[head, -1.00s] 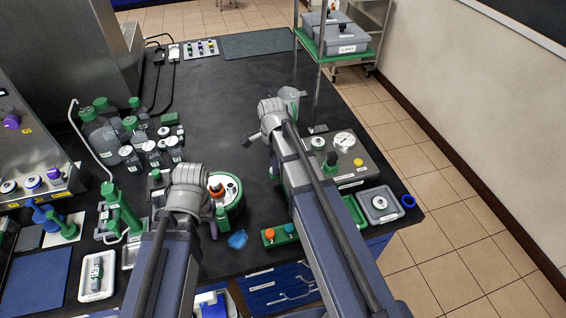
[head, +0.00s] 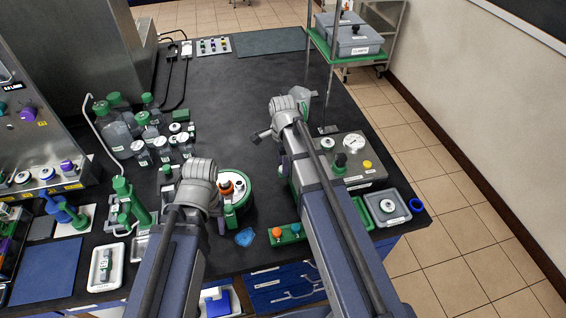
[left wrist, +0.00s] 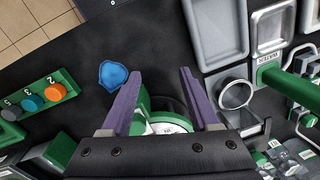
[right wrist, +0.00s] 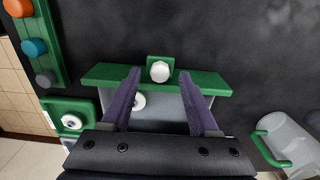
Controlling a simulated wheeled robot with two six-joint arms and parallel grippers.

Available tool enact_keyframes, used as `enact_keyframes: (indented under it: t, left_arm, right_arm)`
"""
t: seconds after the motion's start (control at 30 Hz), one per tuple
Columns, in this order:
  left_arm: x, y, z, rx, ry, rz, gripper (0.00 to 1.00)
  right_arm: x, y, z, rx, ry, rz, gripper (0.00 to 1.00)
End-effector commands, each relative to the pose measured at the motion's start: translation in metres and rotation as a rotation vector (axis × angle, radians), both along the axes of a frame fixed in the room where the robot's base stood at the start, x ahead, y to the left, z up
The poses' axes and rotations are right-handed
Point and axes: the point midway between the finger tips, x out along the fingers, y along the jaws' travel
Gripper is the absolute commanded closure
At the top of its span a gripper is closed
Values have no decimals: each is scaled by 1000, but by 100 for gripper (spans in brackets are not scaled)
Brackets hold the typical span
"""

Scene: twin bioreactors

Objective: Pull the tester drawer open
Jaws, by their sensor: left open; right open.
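The tester (head: 356,176) is a grey metal box with a gauge and a yellow knob, at the bench's right side in the head view. In the right wrist view a green bar with a white round knob (right wrist: 160,71) fronts a grey body; this looks like the tester's drawer front. My right gripper (right wrist: 159,76) is open, its purple fingers reaching over the green bar on either side of the knob. Whether they touch it I cannot tell. My left gripper (left wrist: 159,76) is open above a green round device (head: 234,189) with a white top, and holds nothing.
A green block with coloured knobs (head: 287,235) and a blue scrap (head: 244,237) lie near the front edge. A grey tray (head: 387,207) sits right of the arm. The bench's middle is clear.

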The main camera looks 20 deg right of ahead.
Motion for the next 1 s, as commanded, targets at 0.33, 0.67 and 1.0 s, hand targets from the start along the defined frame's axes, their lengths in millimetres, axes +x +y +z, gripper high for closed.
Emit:
enact_keyframes:
  t: [0.33,0.67,1.0]
  left_arm:
    - [0,0,47,0,0,-1,38]
    - [0,0,72,0,0,-2,38]
    - [0,0,70,0,0,-2,38]
  right_arm:
    - [0,0,47,0,0,0,39]
    - [0,0,72,0,0,0,39]
    - [0,0,70,0,0,0,39]
